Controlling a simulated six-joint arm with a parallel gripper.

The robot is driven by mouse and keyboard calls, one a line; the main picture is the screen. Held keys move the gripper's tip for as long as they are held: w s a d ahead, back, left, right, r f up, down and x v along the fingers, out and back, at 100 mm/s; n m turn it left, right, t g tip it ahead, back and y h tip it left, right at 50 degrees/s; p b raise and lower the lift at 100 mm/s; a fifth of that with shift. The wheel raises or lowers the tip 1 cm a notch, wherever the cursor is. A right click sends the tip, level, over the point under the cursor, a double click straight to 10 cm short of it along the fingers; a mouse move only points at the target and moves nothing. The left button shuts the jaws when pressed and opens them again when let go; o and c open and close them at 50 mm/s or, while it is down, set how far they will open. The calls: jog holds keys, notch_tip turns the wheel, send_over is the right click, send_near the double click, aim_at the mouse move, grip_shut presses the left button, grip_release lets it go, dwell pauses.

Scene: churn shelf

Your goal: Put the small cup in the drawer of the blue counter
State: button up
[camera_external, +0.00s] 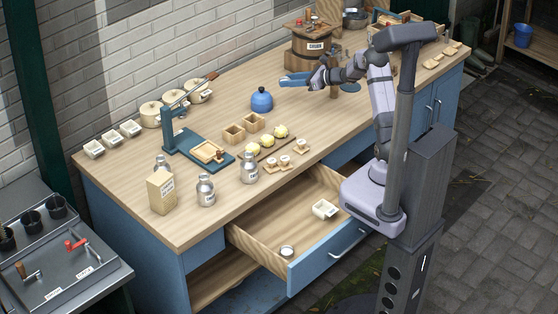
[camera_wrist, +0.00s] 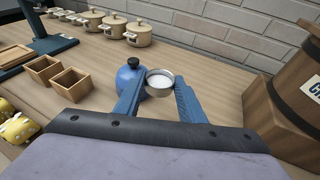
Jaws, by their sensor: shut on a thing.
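A small cup (camera_wrist: 159,90), metal-rimmed with white inside, is between the fingertips of my gripper (camera_wrist: 160,92) in the wrist view. My gripper is shut on it, above the counter top near the blue kettle (camera_wrist: 131,80). In the external view my gripper (camera_external: 296,79) is over the far part of the counter, left of the barrel; the cup is hard to make out there. The blue counter (camera_external: 205,255) has its front drawer (camera_external: 262,247) pulled open.
A wooden barrel (camera_external: 310,50) stands behind my gripper. The kettle (camera_external: 262,100), wooden boxes (camera_external: 234,134), yellow-topped round items, metal cans (camera_external: 249,168) and a teal press (camera_external: 190,145) crowd the counter. The middle of the drawer floor is bare.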

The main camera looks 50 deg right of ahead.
aim_at(290, 105)
jog(key=shift+f+p, duration=0.4)
jog(key=shift+f, duration=4.25)
jog(key=shift+f, duration=0.1)
jog(key=o, duration=1.2)
jog(key=shift+r, duration=0.2)
jog(key=p+v, duration=0.2)
jog(key=v, duration=0.8)
jog(key=shift+s+d, duration=0.15)
jog(key=shift+o, duration=0.5)
jog(key=shift+p+v, duration=0.35)
jog(key=shift+v, duration=0.45)
